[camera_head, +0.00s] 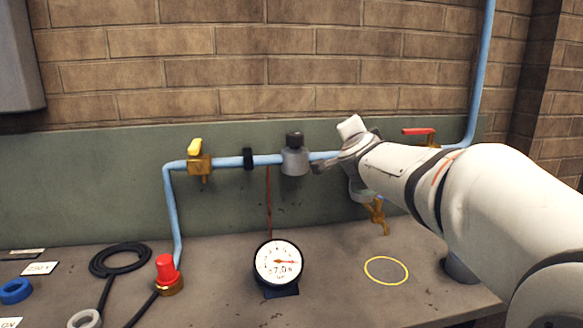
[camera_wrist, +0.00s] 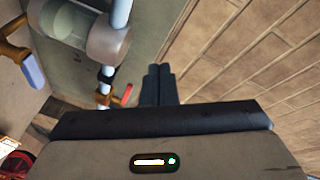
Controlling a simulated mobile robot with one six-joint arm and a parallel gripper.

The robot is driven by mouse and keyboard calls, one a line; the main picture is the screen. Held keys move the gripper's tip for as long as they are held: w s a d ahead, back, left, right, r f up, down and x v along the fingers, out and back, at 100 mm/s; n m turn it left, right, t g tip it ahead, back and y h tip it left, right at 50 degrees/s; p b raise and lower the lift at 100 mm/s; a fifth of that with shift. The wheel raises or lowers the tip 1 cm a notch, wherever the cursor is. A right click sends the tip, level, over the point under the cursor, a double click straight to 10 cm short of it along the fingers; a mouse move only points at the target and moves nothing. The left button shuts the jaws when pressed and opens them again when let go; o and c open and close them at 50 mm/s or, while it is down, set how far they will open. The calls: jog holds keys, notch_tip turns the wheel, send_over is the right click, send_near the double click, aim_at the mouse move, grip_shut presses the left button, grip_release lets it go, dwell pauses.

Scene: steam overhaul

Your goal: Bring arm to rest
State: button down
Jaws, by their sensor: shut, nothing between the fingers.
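My arm reaches in from the right in the head view, with its end near the blue pipe (camera_head: 262,159). My gripper (camera_head: 318,167) points left, just in front of or beside the pipe, right of a grey fitting with a black cap (camera_head: 294,160). In the wrist view my gripper's dark fingers (camera_wrist: 158,72) are together with nothing between them. The wrist view is tilted and shows the pipe and a clear cylinder (camera_wrist: 108,40) to the upper left, apart from the fingers.
A brass valve with a yellow lever (camera_head: 199,162) and one with a red lever (camera_head: 419,132) sit on the pipe. A gauge (camera_head: 278,262), a red-capped fitting (camera_head: 167,272) and a coiled black hose (camera_head: 120,259) are on the bench (camera_head: 220,290). A yellow ring (camera_head: 386,284) marks clear bench.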

jog(key=s+a+f+n+g+y+p, duration=0.3)
jog(key=s+a+f+n+g+y, duration=0.15)
jog(key=s+n, duration=0.25)
jog(key=s+d+f+n+g+p, duration=0.2)
jog(key=s+f+g, duration=0.3)
jog(key=s, duration=0.8)
jog(key=s+d+f+n+g+h+p, duration=0.1)
jog(key=s+f+n+g+p, duration=0.3)
jog(key=s+f, duration=0.5)
jog(key=s+g, duration=0.1)
jog(key=s, duration=0.3)
jog(key=shift+s+d+n+p, duration=0.2)
jog(key=shift+d+n+p, duration=0.2)
jog(key=shift+h, duration=0.25)
